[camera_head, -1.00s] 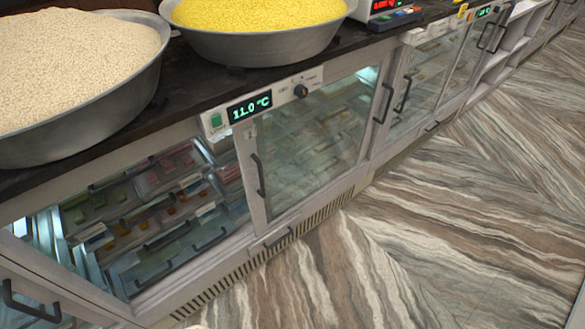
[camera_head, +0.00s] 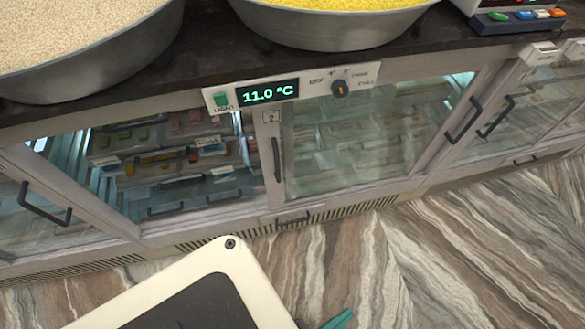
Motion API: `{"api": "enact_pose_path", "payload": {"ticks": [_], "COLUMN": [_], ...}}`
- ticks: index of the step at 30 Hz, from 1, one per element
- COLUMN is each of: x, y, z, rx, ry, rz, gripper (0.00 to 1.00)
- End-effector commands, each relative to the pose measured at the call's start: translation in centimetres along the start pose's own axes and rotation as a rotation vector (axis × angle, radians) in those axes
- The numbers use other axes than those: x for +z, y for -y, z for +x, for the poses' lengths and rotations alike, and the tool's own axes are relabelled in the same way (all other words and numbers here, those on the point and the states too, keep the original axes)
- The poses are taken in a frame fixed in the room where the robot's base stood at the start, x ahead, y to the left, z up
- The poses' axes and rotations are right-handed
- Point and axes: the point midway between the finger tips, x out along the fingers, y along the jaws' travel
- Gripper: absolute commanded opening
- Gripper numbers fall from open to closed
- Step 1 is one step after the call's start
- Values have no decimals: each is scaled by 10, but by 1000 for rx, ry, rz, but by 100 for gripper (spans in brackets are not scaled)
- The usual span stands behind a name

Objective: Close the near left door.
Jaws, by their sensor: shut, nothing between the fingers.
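The near left door (camera_head: 277,160) is a framed glass sliding door with a dark upright handle at its left edge and a small "2" label. It stands slid to the right, overlapping the right half of the cabinet under the 11.0 °C display. The left half is an open gap showing trays of sweets (camera_head: 175,165). A white part of mine with a dark panel covers the bottom of the view, below and apart from the door. I cannot make out my gripper's fingers.
A dark countertop (camera_head: 215,70) carries a bowl of pale grains (camera_head: 130,65) and a bowl of yellow grains (camera_head: 335,28). Neighbouring cabinets have handles at left (camera_head: 45,205) and right (camera_head: 493,120). The striped floor (camera_head: 450,250) is clear at right.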

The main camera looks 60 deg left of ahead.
Motion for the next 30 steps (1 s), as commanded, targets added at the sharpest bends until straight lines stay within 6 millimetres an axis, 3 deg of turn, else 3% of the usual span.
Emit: {"api": "enact_pose_path", "payload": {"ticks": [1,5,9,15,19,23,30], "x": [17,66,106,136,136,120,58], "y": [1,13,42,103,150,202,283], "z": [19,62,106,158,183,198,200], "rx": [-17,-73,-167,-346,-494,-670,-1030], "ry": [37,167,310,514,643,770,973], "rz": [48,190,334,520,624,705,784], "gripper": [0,0,0,0,0,0,0]}}
